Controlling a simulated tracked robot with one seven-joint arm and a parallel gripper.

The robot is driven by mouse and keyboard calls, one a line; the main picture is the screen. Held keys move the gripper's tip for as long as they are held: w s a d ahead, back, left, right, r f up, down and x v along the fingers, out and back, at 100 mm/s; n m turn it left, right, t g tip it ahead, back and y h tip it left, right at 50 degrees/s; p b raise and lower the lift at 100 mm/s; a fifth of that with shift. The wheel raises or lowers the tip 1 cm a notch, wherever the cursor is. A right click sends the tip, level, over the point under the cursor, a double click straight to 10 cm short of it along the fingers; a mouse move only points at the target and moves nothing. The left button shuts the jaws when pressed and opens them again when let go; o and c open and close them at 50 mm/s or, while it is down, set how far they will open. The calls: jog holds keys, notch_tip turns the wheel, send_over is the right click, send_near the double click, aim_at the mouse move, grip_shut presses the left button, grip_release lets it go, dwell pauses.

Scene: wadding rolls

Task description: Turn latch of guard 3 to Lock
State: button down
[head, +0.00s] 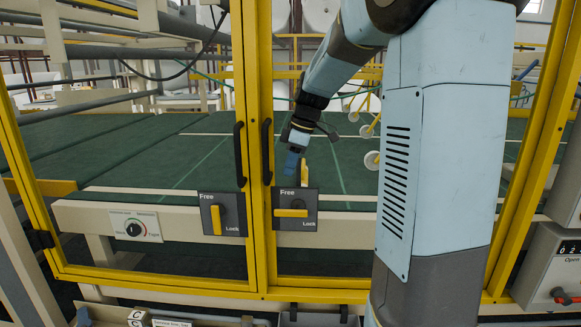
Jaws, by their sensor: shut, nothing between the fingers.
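Two grey latch plates marked Free at the top and Lock at the bottom sit at the middle of the yellow guard frame. The left latch (216,219) has its yellow handle upright. No number shows on either, so I cannot tell which is guard 3.
Black door handles (239,155) and (267,151) stand upright on the yellow posts left of my gripper. A dial panel (135,227) is at lower left. A grey box with a red lever (563,297) is at right. Green belts (130,150) lie behind the frame.

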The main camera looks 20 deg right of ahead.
jog(key=x, duration=0.9)
jog(key=shift+s+d+f, duration=0.15)
jog(key=shift+d+f, duration=0.15)
jog(key=shift+f, duration=0.7)
jog(key=shift+a+f, duration=0.3)
jog(key=v, duration=1.3)
jog(key=shift+r, duration=0.4)
jog(key=shift+d, duration=0.15)
